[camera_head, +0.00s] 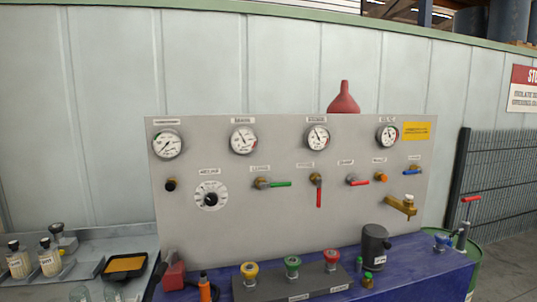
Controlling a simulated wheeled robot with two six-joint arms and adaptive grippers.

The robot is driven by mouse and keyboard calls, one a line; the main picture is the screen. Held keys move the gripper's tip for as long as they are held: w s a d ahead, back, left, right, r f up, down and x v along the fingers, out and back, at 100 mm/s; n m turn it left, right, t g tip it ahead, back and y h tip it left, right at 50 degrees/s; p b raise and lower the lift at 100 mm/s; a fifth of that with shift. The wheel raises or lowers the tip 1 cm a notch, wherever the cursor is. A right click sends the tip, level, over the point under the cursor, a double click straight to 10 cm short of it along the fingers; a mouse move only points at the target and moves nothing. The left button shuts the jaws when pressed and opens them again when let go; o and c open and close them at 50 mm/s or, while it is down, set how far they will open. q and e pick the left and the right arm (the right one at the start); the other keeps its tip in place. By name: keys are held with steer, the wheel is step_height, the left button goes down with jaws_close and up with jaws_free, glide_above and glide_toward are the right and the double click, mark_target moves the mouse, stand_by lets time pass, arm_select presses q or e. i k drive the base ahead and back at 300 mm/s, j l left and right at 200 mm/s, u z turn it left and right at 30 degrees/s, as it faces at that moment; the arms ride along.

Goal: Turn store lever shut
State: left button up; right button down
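A grey upright panel (230,220) carries a row of valve levers under small labels. The labels are too small to read, so I cannot tell which lever is the store lever. A green lever (281,184) points sideways to the right. A red lever (319,197) hangs straight down from its brass valve. A second red lever (360,183) points sideways to the right. A blue lever (412,171) lies sideways at the panel's right. Neither of my grippers is in view.
A blue bench (420,270) in front of the panel holds a dark block with several coloured knobs (292,263), a black canister (375,245) and an orange bottle (204,288). A brass tap (401,204) juts from the panel. A grey tray with bottles (48,262) stands left.

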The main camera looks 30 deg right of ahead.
mark_target(318, 180)
steer(key=z, duration=1.25)
